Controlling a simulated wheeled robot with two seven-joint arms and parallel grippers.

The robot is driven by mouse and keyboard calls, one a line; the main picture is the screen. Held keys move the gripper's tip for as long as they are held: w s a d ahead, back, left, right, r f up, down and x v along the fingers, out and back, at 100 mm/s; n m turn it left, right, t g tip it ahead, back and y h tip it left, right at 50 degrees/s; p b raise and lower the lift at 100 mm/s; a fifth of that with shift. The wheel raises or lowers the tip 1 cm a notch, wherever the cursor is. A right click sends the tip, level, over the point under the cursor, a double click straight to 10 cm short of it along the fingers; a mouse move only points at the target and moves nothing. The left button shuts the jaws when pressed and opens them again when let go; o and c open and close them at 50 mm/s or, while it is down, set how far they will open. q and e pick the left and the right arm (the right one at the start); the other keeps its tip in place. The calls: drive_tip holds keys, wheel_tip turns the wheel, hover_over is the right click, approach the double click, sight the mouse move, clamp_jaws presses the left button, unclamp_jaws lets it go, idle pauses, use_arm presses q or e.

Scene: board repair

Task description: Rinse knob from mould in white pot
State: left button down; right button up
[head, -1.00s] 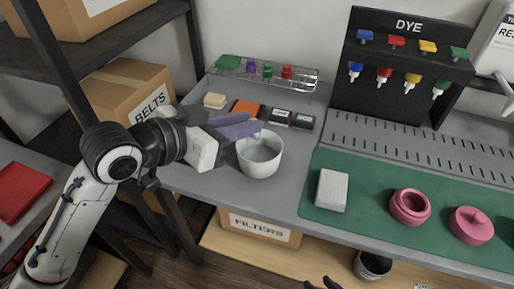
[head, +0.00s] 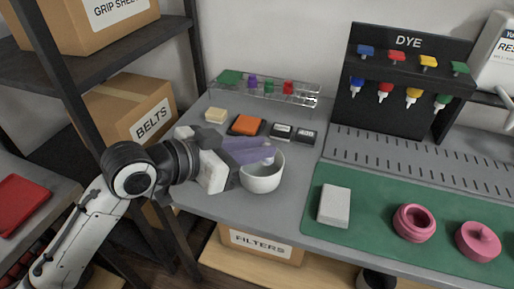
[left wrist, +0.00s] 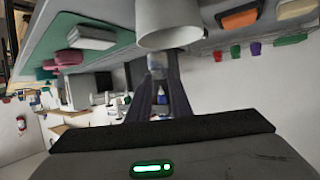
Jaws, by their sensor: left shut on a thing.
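The white pot (head: 262,181) stands on the grey bench; it also shows in the left wrist view (left wrist: 168,25). My left gripper (head: 266,150), with purple fingers, reaches over the pot from the left. It is shut on a small pale knob (head: 268,161), mostly hidden by the fingers, at the pot's mouth. In the left wrist view the pale knob (left wrist: 157,62) shows between the fingertips, close to the pot's rim. I cannot tell whether it touches the pot. The pink mould parts, an open one (head: 414,223) and a lidded-looking one (head: 479,241), lie on the green mat. My right gripper is out of view.
A pale block (head: 334,206) lies on the green mat (head: 370,200) right of the pot. Behind the pot are an orange pad (head: 247,124), small dark boxes (head: 282,131) and a wire rack (head: 300,94). The dye stand (head: 405,75) is at the back right.

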use_arm(q)
drive_tip(key=shift+w+f+b, duration=0.25)
drive_tip(key=shift+f+b, duration=0.2)
drive_tip(key=shift+f, duration=0.55)
drive_tip(key=shift+w+f+b, duration=0.2)
drive_tip(key=shift+f+b, duration=0.25)
drive_tip(key=shift+f, duration=0.5)
drive_tip(key=shift+w+f+b, duration=0.25)
drive_tip(key=shift+f+b, duration=0.2)
drive_tip(key=shift+f, duration=0.55)
drive_tip(key=shift+w+f, duration=0.15)
drive_tip(key=shift+f, duration=0.4)
